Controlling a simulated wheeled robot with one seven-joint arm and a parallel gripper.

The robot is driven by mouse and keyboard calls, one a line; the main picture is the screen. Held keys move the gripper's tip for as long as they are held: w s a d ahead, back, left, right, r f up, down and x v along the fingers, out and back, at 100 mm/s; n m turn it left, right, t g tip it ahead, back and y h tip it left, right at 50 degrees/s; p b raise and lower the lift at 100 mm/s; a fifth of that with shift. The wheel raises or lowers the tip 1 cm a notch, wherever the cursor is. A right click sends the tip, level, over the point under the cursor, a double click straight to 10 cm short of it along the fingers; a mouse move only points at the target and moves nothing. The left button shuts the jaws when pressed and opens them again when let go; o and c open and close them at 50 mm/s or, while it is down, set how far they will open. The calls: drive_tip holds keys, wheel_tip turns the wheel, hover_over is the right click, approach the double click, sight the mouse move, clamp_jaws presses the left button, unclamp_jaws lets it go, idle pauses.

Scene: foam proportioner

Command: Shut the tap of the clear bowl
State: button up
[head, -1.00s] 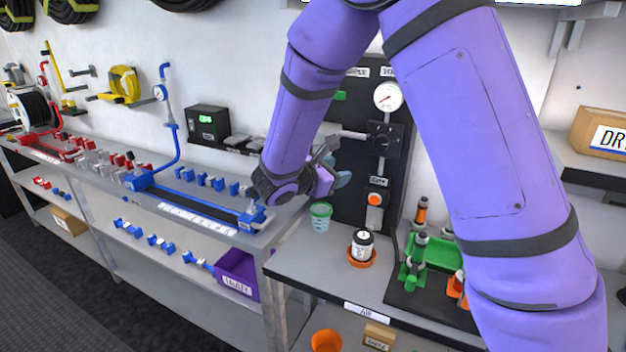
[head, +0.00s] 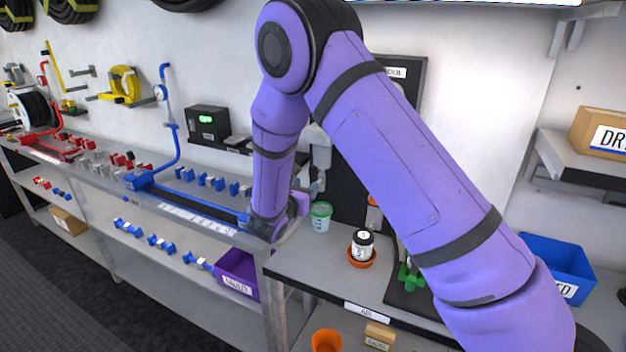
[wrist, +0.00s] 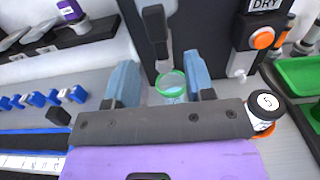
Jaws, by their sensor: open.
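The clear bowl (head: 321,152) is a pale, see-through vessel on the dark panel in the head view, partly hidden by my arm. Its tap (head: 319,183) hangs below it. In the wrist view a dark upright lever-like part (wrist: 155,24) with a pale grey lower end appears to be this tap. A cup with a green rim (wrist: 173,88) stands below it and shows in the head view too (head: 321,218). My gripper (wrist: 162,82) is open and empty, its blue fingers either side of the cup in the picture. The fingers' depth relative to the tap is unclear.
A black-and-white jar (head: 362,246) stands in an orange dish right of the cup. An orange button (wrist: 263,38) is on the panel. The blue fixture (head: 190,200) lies on the bench to the left. A purple bin (head: 237,275) is below.

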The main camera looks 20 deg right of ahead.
sight(312, 179)
drive_tip(key=shift+x, duration=2.8)
clamp_jaws()
